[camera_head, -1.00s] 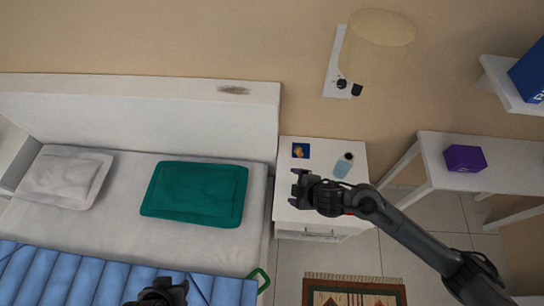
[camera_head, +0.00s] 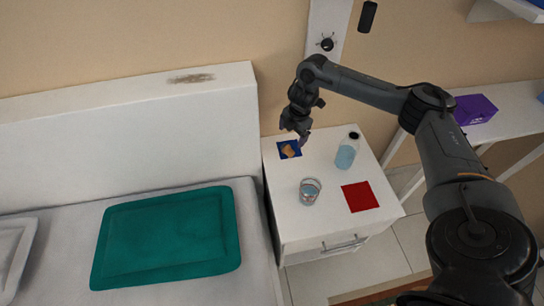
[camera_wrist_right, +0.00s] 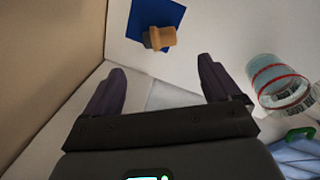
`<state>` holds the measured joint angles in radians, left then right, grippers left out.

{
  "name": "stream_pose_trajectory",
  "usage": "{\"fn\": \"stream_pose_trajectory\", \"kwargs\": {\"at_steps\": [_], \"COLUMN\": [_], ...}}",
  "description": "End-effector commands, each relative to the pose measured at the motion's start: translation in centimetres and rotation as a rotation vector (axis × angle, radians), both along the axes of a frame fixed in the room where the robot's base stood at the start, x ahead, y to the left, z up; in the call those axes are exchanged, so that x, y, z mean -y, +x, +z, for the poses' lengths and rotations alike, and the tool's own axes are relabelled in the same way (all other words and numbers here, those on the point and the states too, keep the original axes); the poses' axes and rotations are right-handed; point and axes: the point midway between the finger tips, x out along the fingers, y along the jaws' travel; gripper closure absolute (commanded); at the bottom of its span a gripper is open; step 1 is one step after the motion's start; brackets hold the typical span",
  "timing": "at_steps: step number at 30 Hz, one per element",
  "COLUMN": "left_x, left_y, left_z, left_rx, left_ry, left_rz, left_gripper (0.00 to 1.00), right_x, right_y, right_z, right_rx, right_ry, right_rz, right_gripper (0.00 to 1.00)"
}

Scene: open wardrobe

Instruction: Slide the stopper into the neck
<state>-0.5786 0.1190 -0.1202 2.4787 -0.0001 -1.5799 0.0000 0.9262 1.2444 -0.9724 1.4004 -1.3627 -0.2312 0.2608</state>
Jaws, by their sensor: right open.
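The stopper (camera_head: 290,150) is a small tan, cork-like piece on a blue square (camera_head: 283,156) at the back left of the white nightstand. In the right wrist view the stopper (camera_wrist_right: 161,38) lies on its side, with a darker end to the left. My right gripper (camera_head: 299,137) points down close to it; in the wrist view the open, empty jaws (camera_wrist_right: 159,72) are short of it. The bottle (camera_head: 346,156), with pale blue liquid and a dark-looking neck top, stands upright to the right of the stopper. My left gripper is out of view.
A small glass vessel (camera_head: 310,191) stands near the front of the nightstand (camera_head: 300,228); a banded glass (camera_wrist_right: 278,80) shows in the wrist view. A flat red square (camera_head: 360,196) lies beside it. The wall is close behind, the bed with a green pillow (camera_head: 167,237) at left.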

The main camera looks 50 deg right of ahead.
Motion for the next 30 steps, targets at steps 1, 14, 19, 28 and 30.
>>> {"fn": "stream_pose_trajectory", "kwargs": {"at_steps": [1, 14, 19, 28, 30], "left_x": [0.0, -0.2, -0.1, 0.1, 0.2], "left_y": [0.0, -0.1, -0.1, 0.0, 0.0], "left_z": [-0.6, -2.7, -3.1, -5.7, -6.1], "left_rx": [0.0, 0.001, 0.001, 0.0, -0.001], "left_ry": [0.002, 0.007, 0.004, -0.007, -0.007], "left_rz": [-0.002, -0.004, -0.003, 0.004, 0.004], "left_gripper": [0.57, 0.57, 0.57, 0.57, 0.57], "right_x": [0.5, 0.8, 0.8, 0.9, 0.9], "right_y": [-0.2, 0.4, 0.5, 1.0, 1.1], "right_z": [-0.4, -5.2, -5.9, -9.2, -10.0], "right_rx": [-0.004, -0.009, -0.008, -0.007, -0.009], "right_ry": [0.0, 0.003, 0.003, 0.002, 0.003], "right_rz": [-0.009, -0.014, -0.013, -0.013, -0.013], "right_gripper": [0.1, 0.1, 0.1, 0.1, 0.1]}}
